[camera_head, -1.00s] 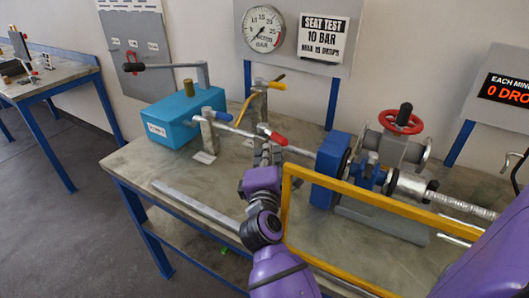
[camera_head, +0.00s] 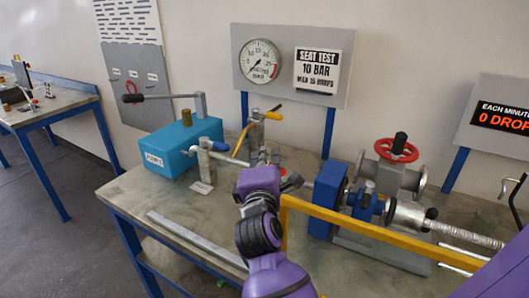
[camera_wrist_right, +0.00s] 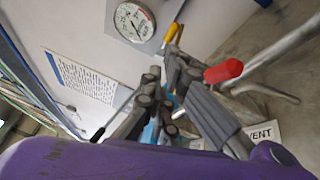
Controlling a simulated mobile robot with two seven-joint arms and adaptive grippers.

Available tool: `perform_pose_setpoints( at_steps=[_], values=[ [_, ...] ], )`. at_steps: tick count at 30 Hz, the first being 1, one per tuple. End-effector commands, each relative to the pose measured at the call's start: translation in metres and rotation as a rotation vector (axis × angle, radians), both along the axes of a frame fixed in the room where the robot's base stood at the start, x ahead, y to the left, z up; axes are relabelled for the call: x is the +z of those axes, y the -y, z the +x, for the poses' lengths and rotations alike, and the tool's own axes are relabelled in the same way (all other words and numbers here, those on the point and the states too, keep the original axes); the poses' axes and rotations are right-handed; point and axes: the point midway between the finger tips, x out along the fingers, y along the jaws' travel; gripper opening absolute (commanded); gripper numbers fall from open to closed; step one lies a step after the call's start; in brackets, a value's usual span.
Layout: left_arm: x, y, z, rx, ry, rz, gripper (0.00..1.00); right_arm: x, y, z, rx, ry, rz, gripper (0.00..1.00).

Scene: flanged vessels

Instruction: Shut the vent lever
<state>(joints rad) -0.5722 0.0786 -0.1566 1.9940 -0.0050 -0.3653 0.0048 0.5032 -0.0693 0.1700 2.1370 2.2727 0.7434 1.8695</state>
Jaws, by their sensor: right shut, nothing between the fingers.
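The red-handled lever is mostly hidden behind my right gripper (camera_head: 264,158) in the head view; only a small red bit of its handle (camera_head: 283,172) shows. In the right wrist view the red handle (camera_wrist_right: 223,71) is clear, just to the right of the fingers, not between them. A white VENT label (camera_wrist_right: 262,133) lies on the bench near it. My right gripper also shows in the wrist view (camera_wrist_right: 163,68), shut and empty. I cannot tell whether a finger touches the lever. My left gripper is not in view.
A yellow frame (camera_head: 370,229) and a blue flanged vessel assembly (camera_head: 327,200) are at right.

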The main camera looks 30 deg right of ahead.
Motion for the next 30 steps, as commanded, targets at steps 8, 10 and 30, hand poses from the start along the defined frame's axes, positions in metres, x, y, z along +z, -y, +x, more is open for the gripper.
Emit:
perform_pose_setpoints(
  at_steps=[8, 10, 30],
  values=[
    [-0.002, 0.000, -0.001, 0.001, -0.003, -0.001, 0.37, 0.044, -0.015, 0.012, 0.021, 0.063, 0.028, 0.00],
    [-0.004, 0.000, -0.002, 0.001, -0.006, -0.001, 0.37, 0.063, -0.027, 0.028, 0.029, 0.097, 0.063, 0.00],
    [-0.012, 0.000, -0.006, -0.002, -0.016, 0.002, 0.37, -0.038, -0.122, 0.005, -0.298, -1.355, -0.196, 0.00]
  ],
)
